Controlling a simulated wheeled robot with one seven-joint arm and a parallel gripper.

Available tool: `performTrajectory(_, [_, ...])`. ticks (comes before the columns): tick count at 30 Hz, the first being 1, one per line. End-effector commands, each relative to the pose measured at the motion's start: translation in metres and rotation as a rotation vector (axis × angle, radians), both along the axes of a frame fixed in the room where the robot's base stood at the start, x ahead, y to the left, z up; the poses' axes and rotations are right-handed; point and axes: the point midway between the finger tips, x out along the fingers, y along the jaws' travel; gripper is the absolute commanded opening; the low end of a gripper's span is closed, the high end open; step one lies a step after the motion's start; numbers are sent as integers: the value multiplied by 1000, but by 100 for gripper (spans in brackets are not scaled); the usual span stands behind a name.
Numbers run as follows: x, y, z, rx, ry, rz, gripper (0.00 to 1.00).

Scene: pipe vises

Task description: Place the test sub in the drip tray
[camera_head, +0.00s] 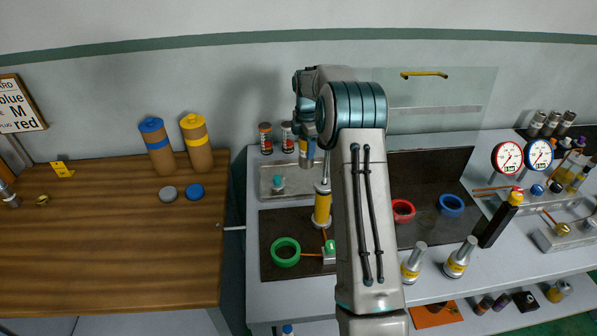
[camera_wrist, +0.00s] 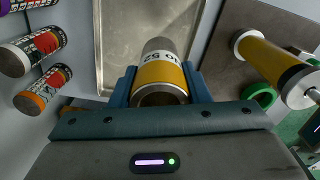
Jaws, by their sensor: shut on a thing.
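My gripper (camera_wrist: 158,88) is shut on a grey metal cylinder with a yellow band and printed numbers, which looks like the test sub (camera_wrist: 163,72). In the head view the held sub (camera_head: 303,147) hangs upright beneath my wrist, partly hidden by my arm. In the wrist view the tray (camera_wrist: 113,45) lies beneath and beyond the sub. The sub appears above the tray's right part; contact cannot be told.
Labelled cans (camera_head: 265,138) stand behind the tray. A yellow upright cylinder (camera_head: 322,207) stands close to the tray's right, near a green ring (camera_head: 285,252) on a dark mat. Red (camera_head: 403,210) and blue (camera_head: 451,205) rings lie right of my arm.

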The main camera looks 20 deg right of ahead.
Motion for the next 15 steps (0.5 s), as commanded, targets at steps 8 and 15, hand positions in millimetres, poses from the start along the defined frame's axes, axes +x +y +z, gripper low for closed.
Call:
performTrajectory(8, [-3, -17, -43, 0, 1, -26, 0])
performTrajectory(15, [-3, -14, -62, -1, 2, -23, 0])
